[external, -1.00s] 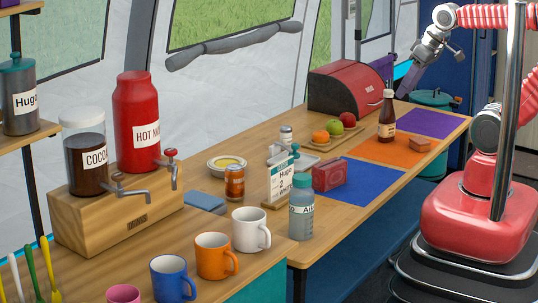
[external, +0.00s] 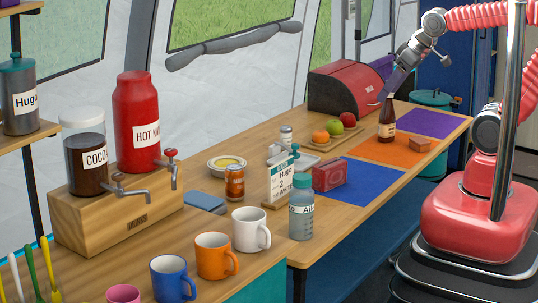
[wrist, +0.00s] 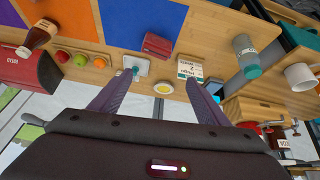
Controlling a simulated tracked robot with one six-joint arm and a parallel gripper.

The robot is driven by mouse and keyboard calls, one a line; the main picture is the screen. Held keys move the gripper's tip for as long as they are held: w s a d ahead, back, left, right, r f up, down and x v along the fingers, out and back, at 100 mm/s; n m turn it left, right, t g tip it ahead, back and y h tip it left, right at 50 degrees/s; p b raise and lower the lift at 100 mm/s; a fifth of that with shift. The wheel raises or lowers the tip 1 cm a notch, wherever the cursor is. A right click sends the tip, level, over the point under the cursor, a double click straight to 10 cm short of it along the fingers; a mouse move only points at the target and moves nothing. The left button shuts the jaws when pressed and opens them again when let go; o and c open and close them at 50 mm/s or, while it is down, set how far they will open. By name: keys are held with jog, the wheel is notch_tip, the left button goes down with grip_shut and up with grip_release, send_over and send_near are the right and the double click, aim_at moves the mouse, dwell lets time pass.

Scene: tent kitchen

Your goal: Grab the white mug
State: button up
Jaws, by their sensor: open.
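The white mug (external: 251,231) stands upright on the wooden counter in the external view, at the end of a row of mugs with its handle to the right.
An orange mug (external: 212,257) and a blue mug (external: 170,279) stand beside the white mug. A grey bottle (external: 301,212) and a name sign (external: 282,180) stand close behind it. The brown bottle (external: 387,116) and bread box (external: 343,87) are near my gripper.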

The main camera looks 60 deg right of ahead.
jog(key=w+a+f+n+t+y, duration=0.1)
jog(key=w+a+f+n+y, duration=0.2)
jog(key=a, duration=0.4)
jog(key=w+a+f+n+t, duration=0.1)
jog(key=w+a+f, duration=0.2)
jog(key=w+a, duration=0.25)
jog(key=w+a+f+n+t+y, duration=0.1)
jog(key=w+a+f+n+y, duration=0.2)
jog(key=a, duration=0.5)
jog(key=s+a+f+y, duration=0.1)
jog(key=a, duration=0.3)
jog(key=a+f+n, duration=0.1)
jog(key=a+f, duration=0.1)
jog(key=a, duration=0.2)
jog(key=s+a+f+n+g+y, duration=0.1)
jog(key=a, duration=0.3)
jog(key=shift+s+a+f+y, duration=0.25)
jog(key=shift+s+f+y, duration=0.05)
jog(key=shift+f, duration=0.05)
jog(key=s+a+f+n+g+y, duration=0.2)
jog(key=s+a+f+y, duration=0.1)
jog(key=s+a, duration=0.4)
jog(key=shift+a+f, duration=0.3)
jog(key=shift+a, duration=0.45)
jog(key=shift+x, duration=4.3)
